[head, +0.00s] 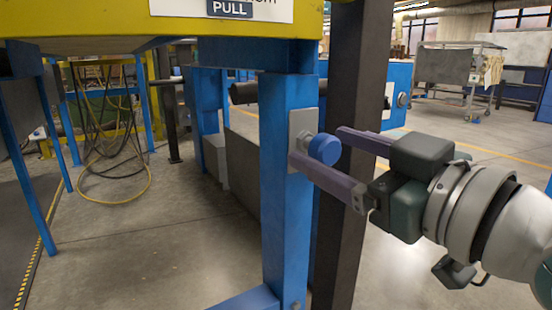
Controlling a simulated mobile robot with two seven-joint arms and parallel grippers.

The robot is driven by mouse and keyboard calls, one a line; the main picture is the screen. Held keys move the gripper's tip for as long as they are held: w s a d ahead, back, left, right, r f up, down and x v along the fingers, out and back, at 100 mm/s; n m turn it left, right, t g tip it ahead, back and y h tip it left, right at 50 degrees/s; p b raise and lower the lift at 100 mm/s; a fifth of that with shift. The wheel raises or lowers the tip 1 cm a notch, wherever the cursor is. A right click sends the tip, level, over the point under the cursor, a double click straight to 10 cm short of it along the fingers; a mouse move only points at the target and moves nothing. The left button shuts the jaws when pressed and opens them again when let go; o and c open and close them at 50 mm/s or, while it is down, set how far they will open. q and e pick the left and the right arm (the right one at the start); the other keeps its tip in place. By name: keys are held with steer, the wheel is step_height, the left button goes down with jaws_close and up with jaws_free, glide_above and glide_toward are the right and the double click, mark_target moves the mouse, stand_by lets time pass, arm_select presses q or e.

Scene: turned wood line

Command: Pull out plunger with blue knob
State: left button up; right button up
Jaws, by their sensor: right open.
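The plunger's round blue knob (325,149) sticks out from a grey metal plate (303,126) on a blue upright post (285,220). My right gripper (318,146) comes in from the right with its two purple-grey fingers apart. The knob sits between the fingers near their tips, one finger passing in front of and below it, the other behind it on the right. I cannot tell whether either finger touches the knob. The plunger's shaft is mostly hidden behind the knob. My left gripper is not in view.
A dark upright beam (350,80) stands just behind the blue post. A yellow beam with a PULL sign (230,8) runs overhead. Hoses (105,130) hang at the left. A wheeled rack (455,75) stands far back right. Open concrete floor lies at lower left.

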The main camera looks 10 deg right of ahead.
steer(key=shift+w+a, duration=0.25)
steer(key=shift+w, duration=0.35)
jaws_close()
stand_by(1.1)
